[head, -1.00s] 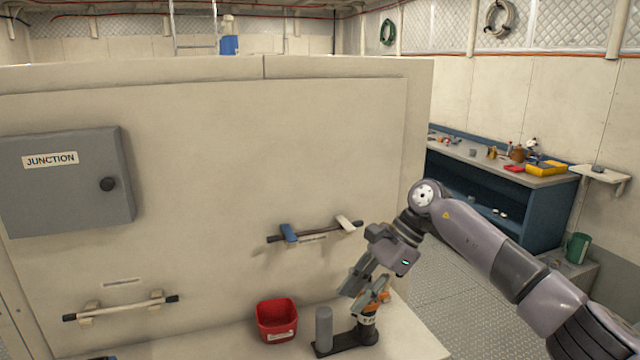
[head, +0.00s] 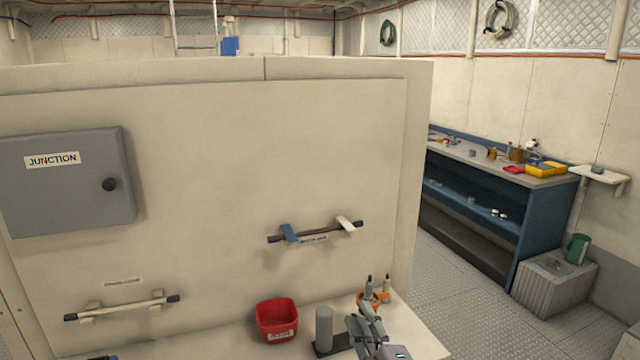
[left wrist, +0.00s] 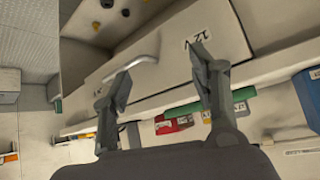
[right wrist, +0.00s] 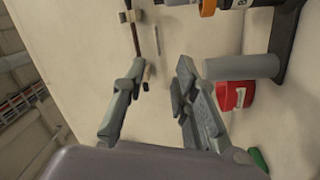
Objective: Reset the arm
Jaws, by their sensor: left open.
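My right gripper (head: 368,310) shows low in the head view, pointing up and away over the counter in front of the orange-ringed item (head: 384,297). In the right wrist view its two fingers (right wrist: 160,68) stand apart with nothing between them. My left gripper is outside the head view. In the left wrist view its fingers (left wrist: 160,66) are spread wide and empty, in front of a pale panel with a white handle (left wrist: 132,66) and a "12V" label. I cannot tell whether the fingers touch that panel.
A red bin (head: 277,320) and a grey cylinder (head: 324,328) on a dark base stand on the counter (head: 415,340), close to the right gripper. The wall carries a grey junction box (head: 65,180) and two bars.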

